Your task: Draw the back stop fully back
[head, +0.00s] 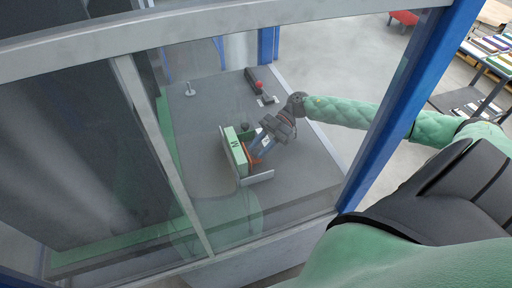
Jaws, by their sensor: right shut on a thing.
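On the grey table behind the glazed frame stands a small grey tray (258,178) holding a green block (236,150) marked "M". An orange upright part (248,152), which looks like the back stop, stands right beside the block, on its right. My right gripper (257,148) reaches in from the right, tilted down, and is shut at this orange part. The fingers hide much of the part, and the exact contact is too small to see. My left gripper is not in view.
A dark box with a red knob (260,85) stands behind on the table (310,175), and a small white post (190,90) at its back left. The table's right side is clear.

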